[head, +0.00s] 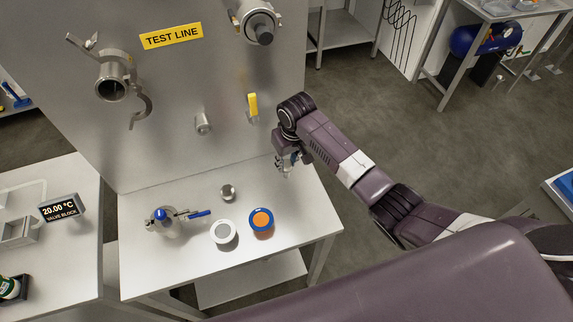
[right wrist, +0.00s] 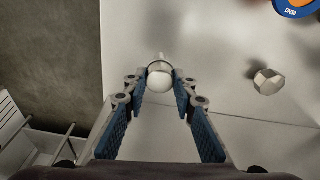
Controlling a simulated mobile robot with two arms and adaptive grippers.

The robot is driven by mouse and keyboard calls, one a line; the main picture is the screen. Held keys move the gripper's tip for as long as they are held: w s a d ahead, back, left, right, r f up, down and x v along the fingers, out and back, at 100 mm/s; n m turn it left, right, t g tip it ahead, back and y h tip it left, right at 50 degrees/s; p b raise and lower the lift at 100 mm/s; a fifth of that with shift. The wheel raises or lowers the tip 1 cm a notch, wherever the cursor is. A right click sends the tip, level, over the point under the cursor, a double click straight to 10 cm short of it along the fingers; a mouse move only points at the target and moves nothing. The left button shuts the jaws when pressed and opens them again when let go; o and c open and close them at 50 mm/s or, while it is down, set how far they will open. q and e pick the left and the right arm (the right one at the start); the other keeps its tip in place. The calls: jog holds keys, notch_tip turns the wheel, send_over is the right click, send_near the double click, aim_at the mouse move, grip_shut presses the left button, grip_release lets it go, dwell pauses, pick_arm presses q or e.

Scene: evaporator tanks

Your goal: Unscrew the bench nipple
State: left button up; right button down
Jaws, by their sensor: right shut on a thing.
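The bench nipple (right wrist: 160,77) is a small pale rounded metal fitting with a thin rim behind it. It lies between the fingertips of my right gripper in the right wrist view. My right gripper (head: 285,169) is low over the back right part of the steel bench (head: 185,264), pointing down, and is shut on the nipple. In the head view the nipple is mostly hidden by the fingers, and I cannot tell how far its thread is engaged. My left gripper is not in view.
A loose faceted metal piece (head: 228,192) stands on the bench. A white ring (head: 224,232), a blue-and-orange disc (head: 262,219) and a blue-handled valve (head: 162,222) are nearby. Behind rises the TEST LINE panel (head: 160,120) with pipe fittings and a yellow handle (head: 252,105).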

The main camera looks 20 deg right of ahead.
jog(key=shift+n, duration=0.4)
jog(key=n, duration=0.4)
jog(key=shift+n+y, duration=0.4)
jog(key=shift+w, duration=0.1)
jog(key=shift+n+g, duration=0.3)
jog(key=shift+n, duration=0.3)
jog(key=n+b, duration=0.1)
jog(key=n, duration=0.3)
jog(key=shift+g+y, duration=0.3)
jog(key=n+b, duration=0.1)
jog(key=n, duration=0.2)
jog(key=shift+w+f+n+g+b, duration=0.1)
jog(key=shift+f+n+g+b, duration=0.05)
jog(key=shift+n+g+b, duration=0.2)
jog(key=shift+r+n+b, duration=0.2)
jog(key=shift+n+b, duration=0.1)
jog(key=shift+n, duration=0.45)
